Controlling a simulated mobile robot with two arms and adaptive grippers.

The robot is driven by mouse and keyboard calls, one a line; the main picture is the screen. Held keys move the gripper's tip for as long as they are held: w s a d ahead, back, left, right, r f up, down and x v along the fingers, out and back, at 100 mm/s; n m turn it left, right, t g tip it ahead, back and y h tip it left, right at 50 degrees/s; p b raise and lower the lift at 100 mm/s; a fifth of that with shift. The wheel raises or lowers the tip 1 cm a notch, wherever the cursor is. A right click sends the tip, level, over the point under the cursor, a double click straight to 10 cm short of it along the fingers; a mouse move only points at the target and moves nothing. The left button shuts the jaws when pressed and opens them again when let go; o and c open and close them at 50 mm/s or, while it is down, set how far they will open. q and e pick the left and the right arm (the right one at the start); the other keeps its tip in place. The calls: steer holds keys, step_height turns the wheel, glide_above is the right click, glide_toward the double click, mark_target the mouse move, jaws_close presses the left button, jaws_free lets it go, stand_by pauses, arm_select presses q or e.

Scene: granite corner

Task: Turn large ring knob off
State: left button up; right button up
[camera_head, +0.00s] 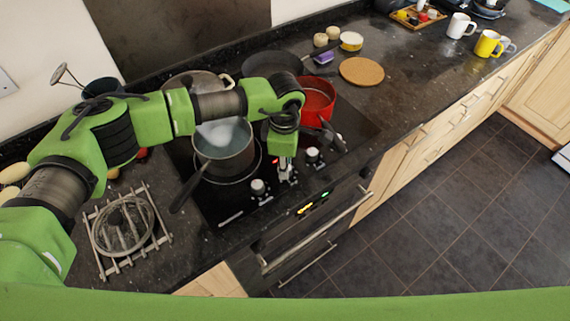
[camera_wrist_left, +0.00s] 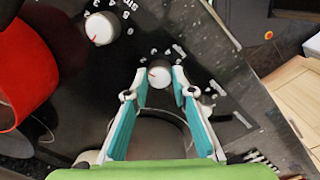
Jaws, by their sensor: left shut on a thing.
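My left gripper (camera_head: 284,171) reaches down from above to the row of hob knobs at the front of the black cooktop (camera_head: 222,212). In the left wrist view its teal-padded fingers (camera_wrist_left: 158,84) are shut on a white hob knob (camera_wrist_left: 160,75) with a red mark on its face and printed numbers around it. Another white knob (camera_wrist_left: 102,28) lies to the upper left there, apart from the fingers. In the head view one knob (camera_head: 258,187) is left of the gripper and another (camera_head: 313,155) is right of it. Which knob serves the large ring is not readable. My right gripper is out of view.
A saucepan (camera_head: 226,152) stands on the front left ring, its handle pointing toward the front. A wire trivet (camera_head: 125,228) lies left of the cooktop.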

arm_select(q)
steer(key=n+b, duration=0.3)
steer(key=b, duration=0.1)
steer(key=n+b, duration=0.7)
steer(key=b, duration=0.2)
steer(key=shift+d+f+n, duration=0.15)
steer(key=shift+f+n, duration=0.1)
steer(key=shift+n, duration=0.15)
steer(key=n+b, duration=0.2)
steer(key=n, duration=0.1)
steer(key=shift+r+y+b, duration=0.1)
steer(key=shift+y+b, duration=0.2)
steer(key=shift+b, duration=0.05)
steer(key=shift+r+n+b, duration=0.15)
steer(key=shift+n+b, duration=0.45)
steer(key=shift+n, duration=0.2)
steer(key=o, duration=1.1)
